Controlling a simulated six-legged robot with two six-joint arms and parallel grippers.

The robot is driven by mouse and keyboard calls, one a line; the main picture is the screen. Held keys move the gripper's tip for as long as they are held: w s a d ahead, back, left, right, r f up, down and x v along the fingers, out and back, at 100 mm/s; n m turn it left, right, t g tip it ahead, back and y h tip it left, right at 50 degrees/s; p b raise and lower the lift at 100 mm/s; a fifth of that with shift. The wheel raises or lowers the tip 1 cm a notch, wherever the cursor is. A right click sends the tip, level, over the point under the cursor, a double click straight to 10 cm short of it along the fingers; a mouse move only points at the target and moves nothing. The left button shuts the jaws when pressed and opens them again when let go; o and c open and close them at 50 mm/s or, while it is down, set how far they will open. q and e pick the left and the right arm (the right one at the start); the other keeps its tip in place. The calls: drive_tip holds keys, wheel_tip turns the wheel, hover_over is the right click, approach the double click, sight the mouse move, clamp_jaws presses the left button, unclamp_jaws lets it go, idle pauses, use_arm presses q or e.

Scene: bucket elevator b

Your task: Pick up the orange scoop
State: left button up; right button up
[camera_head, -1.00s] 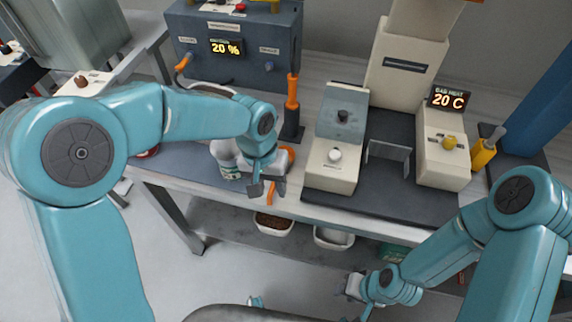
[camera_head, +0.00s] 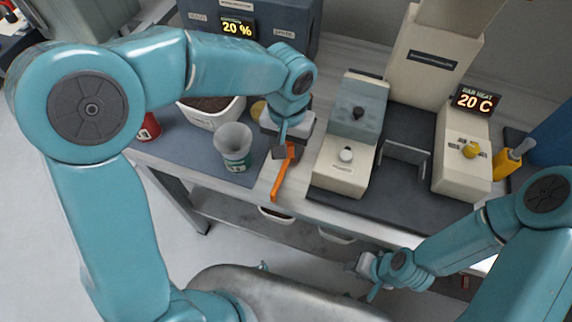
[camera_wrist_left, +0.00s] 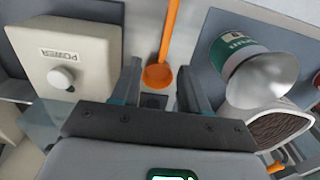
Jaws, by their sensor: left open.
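The orange scoop (camera_head: 279,183) lies on the bench, its handle pointing towards the front edge. In the left wrist view its round bowl (camera_wrist_left: 157,76) shows between the two fingers, with the handle running up and away. My left gripper (camera_head: 284,151) is over the bowl end and partly hides it in the head view. In the left wrist view the left gripper (camera_wrist_left: 157,88) is open, with one finger on each side of the bowl and gaps to both. My right gripper (camera_head: 366,279) is low in front of the bench, far from the scoop; its jaw opening is too small to read.
The cream machine's control box (camera_head: 342,172) is close on the right. A red can (camera_head: 149,128) stands at far left.

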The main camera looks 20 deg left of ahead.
sight(285, 165)
use_arm(q)
wheel_tip(285, 165, down, 4)
drive_tip(key=f, duration=0.5)
drive_tip(key=shift+w+a+f+p, duration=0.2)
drive_tip(key=shift+a+f+p, duration=0.05)
drive_tip(key=shift+a+p, duration=0.15)
drive_tip(key=shift+s+r, duration=0.1)
clamp_jaws()
